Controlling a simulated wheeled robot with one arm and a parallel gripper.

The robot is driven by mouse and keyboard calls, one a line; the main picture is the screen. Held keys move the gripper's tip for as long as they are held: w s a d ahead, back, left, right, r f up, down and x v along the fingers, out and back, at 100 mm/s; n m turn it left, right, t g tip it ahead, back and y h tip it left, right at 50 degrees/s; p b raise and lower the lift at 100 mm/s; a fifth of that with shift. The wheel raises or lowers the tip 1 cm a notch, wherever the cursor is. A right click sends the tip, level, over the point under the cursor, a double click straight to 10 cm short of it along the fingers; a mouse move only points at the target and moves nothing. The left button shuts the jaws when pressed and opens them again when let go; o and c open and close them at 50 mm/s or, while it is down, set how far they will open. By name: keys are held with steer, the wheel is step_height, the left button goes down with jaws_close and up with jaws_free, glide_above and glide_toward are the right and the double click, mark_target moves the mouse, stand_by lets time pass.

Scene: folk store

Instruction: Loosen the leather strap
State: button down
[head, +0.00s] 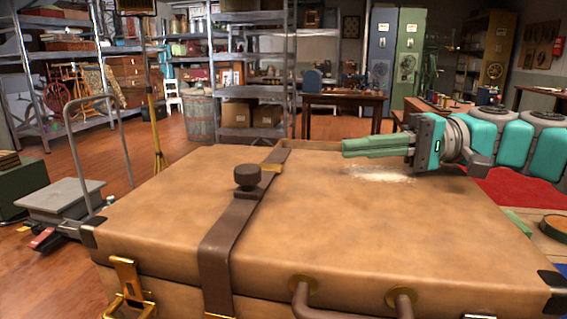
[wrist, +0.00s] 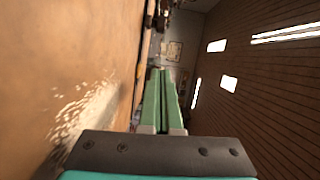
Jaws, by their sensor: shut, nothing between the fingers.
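A brown leather strap (head: 234,228) runs front to back over the lid of a tan suitcase (head: 390,225). In the wrist view the fingers (wrist: 161,75) lie together, with the tan lid on the left. The strap cannot be made out in the wrist view.
The suitcase has a brass latch (head: 127,285) at its front left and a brown handle (head: 345,297) at its front. A grey platform cart (head: 68,198) stands to the left. Behind are metal shelves, a barrel (head: 200,117) and a table (head: 345,99). Wooden floor lies open between.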

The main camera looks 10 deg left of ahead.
steer(key=shift+s+a+f+b, duration=0.1)
steer(key=shift+a+f+b, duration=0.2)
steer(key=shift+a, duration=0.3)
steer(key=x, duration=0.7)
steer(key=shift+s+a+r, duration=0.1)
steer(key=shift+a+r, duration=0.05)
steer(key=shift+a, duration=0.25)
steer(key=shift+s+a, duration=0.4)
steer(key=shift+s, duration=0.2)
steer(key=shift+s+a, duration=0.35)
steer(key=shift+s, duration=0.2)
steer(key=shift+s+a, duration=0.3)
steer(key=shift+s, duration=0.2)
